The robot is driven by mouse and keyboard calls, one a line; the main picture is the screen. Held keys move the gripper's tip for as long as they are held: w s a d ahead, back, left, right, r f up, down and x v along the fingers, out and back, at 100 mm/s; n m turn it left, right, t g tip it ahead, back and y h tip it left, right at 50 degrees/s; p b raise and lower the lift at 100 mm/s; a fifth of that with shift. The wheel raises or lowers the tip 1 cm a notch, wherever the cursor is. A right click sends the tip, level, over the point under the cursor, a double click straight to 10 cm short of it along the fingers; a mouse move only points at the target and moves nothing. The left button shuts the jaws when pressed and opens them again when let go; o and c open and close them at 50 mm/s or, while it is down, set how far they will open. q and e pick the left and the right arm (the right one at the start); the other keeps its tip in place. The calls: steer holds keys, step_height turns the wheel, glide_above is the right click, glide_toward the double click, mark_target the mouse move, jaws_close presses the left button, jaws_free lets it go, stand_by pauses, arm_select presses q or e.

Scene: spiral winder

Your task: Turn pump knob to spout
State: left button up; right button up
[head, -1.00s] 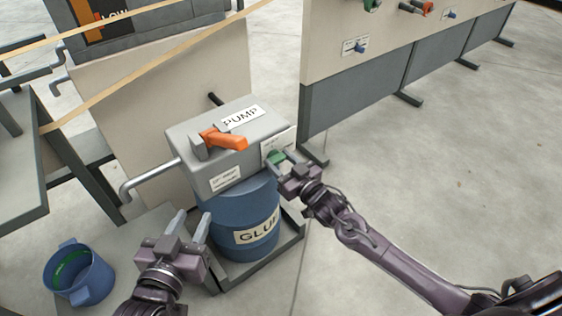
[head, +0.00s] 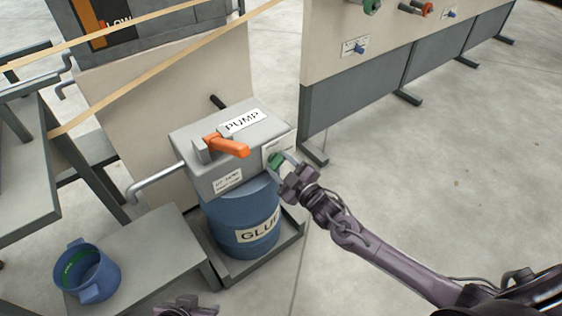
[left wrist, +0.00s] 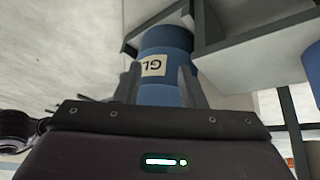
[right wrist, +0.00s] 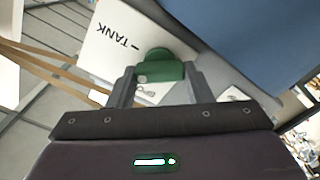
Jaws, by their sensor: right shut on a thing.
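The pump is a grey box (head: 210,178) on a blue glue drum (head: 240,225), with a PUMP label and an orange lever (head: 228,147) on top. A green knob (head: 275,160) sits on its right-hand face. My right gripper (head: 283,163) is shut on this knob. In the right wrist view the green knob (right wrist: 160,68) lies between the two fingers, beside a plate reading TANK (right wrist: 122,38). My left gripper (left wrist: 158,82) is open and empty, with the drum beyond it in the left wrist view. In the head view only a bit of it shows at the bottom edge.
A spout pipe (head: 150,183) leaves the pump's left side. A blue bucket (head: 88,272) stands on a low grey platform (head: 165,258). A panel wall (head: 350,100) with several knobs stands behind to the right. The floor (head: 440,190) at right is clear.

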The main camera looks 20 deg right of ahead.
steer(key=n+p, duration=0.1)
steer(key=n, duration=0.4)
steer(key=shift+a+n+p, duration=0.1)
steer(key=shift+n+p, duration=0.2)
steer(key=n, duration=0.3)
steer(key=shift+f+n+p, duration=0.1)
steer(key=shift+n+p, duration=0.2)
steer(key=shift+p, duration=0.05)
arm_select(q)
steer(key=a, duration=0.1)
steer(key=a+g, duration=0.1)
steer(key=s+a+y, duration=0.1)
steer(key=shift+a+r+n+g, duration=0.15)
steer(key=shift+r+n+g, duration=0.15)
steer(key=shift+g, duration=0.1)
arm_select(e)
steer(key=shift+f+n, duration=0.1)
steer(key=shift+n, duration=0.4)
arm_select(q)
steer(key=shift+a, duration=0.1)
arm_select(e)
steer(key=o, duration=1)
